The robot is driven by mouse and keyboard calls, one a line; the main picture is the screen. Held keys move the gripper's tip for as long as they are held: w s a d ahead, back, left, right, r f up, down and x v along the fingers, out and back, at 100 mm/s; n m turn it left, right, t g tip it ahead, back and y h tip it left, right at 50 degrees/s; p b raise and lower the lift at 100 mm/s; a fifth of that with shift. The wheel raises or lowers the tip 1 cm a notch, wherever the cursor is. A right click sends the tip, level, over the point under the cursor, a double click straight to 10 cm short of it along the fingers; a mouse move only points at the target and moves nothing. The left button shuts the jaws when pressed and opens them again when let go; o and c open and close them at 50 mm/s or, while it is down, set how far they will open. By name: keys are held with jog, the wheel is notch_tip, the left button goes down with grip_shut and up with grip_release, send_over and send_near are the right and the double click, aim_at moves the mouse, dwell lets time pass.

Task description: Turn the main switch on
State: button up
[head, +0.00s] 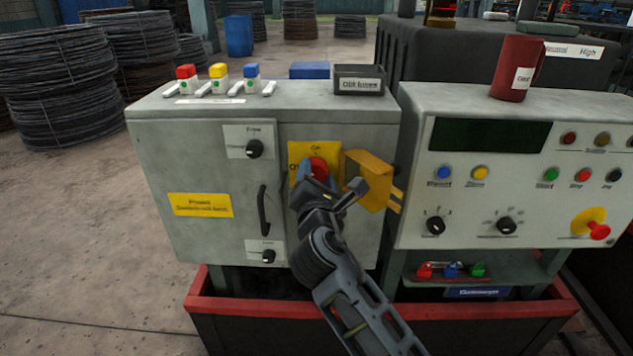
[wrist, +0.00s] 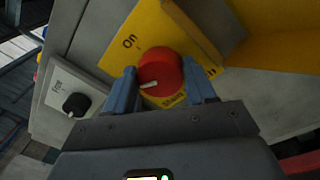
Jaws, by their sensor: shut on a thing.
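The main switch is a red round knob (head: 319,166) on a yellow plate (head: 299,150) on the front of the left grey cabinet. It also shows in the wrist view (wrist: 161,68), with a white pointer mark on its lower left side. The word "On" stands above left of the knob there; other lettering is partly hidden. My gripper (head: 314,186) is at the knob, one finger on each side of it, shut on it. In the wrist view my gripper (wrist: 163,88) hides the plate's lower part. A yellow flap (head: 369,181) stands swung out just right of the knob.
The left cabinet (head: 160,160) has a black handle (head: 263,210) and black knobs near the switch. A control panel (head: 470,205) with buttons stands to the right, a red mug (head: 517,68) on top. A red-rimmed base (head: 480,310) runs below. The floor at left is open.

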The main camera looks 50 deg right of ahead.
jog(key=m+b, duration=0.1)
jog(key=m, duration=0.1)
jog(key=m+b, duration=0.3)
jog(key=m, duration=0.1)
jog(key=shift+f+m, duration=0.3)
jog(key=shift+m, duration=0.1)
jog(key=m+b, duration=0.3)
jog(key=shift+h, duration=0.3)
jog(key=shift+m+g+b, duration=0.3)
jog(key=shift+m+b, duration=0.6)
jog(key=shift+m, duration=0.8)
jog(key=o, duration=1)
jog(key=shift+r, duration=0.1)
jog(key=shift+o, duration=0.2)
jog(key=shift+a, duration=0.1)
jog(key=v, duration=0.7)
jog(key=shift+s+a, duration=0.25)
